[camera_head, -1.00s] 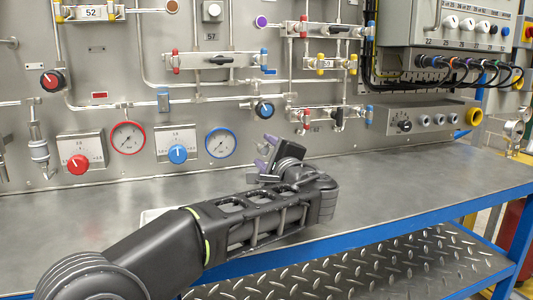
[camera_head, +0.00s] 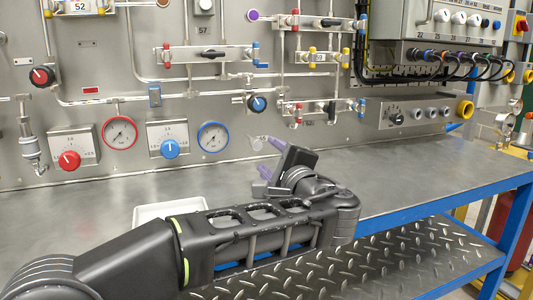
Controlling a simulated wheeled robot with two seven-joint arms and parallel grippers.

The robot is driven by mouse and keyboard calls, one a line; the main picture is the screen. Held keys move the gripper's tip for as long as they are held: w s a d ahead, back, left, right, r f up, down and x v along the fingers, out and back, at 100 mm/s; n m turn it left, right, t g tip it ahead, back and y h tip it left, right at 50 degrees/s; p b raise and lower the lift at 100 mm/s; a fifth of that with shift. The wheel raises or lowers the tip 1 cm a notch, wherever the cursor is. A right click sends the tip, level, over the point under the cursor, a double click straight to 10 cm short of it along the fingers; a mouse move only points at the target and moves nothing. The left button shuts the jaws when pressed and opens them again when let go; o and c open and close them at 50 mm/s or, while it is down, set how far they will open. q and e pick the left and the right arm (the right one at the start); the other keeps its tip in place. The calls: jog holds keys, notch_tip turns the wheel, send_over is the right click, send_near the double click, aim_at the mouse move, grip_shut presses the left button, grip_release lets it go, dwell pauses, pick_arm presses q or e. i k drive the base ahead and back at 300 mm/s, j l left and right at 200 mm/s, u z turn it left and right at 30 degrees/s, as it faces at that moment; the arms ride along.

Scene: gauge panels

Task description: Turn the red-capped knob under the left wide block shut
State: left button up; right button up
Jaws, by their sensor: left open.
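A red-capped knob (camera_head: 69,160) sits on a square grey scale plate at the lower left of the panel. A black knob with a red mark (camera_head: 41,76) sits above it, below the wide block marked 52 (camera_head: 80,7). Another wide block (camera_head: 205,54) with red fittings on its left and blue on its right is in the middle. Which block the task means I cannot tell. My left gripper (camera_head: 264,160) is open and empty above the bench, right of the red-capped knob and apart from the panel. My right gripper is not in view.
A blue knob (camera_head: 170,149) sits on a similar plate, between a red-rimmed gauge (camera_head: 119,132) and a blue-rimmed gauge (camera_head: 213,136). A white tray (camera_head: 150,213) lies on the bench (camera_head: 60,228), partly behind my left arm. The bench left of the tray is clear.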

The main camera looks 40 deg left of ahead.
aim_at(42, 77)
jog(key=k+l, duration=0.15)
jog(key=l, duration=0.15)
jog(key=k+l, duration=0.15)
jog(key=l, duration=0.15)
jog(key=k+l, duration=0.15)
jog(key=l, duration=0.15)
jog(key=k+l, duration=0.1)
jog(key=l, duration=0.25)
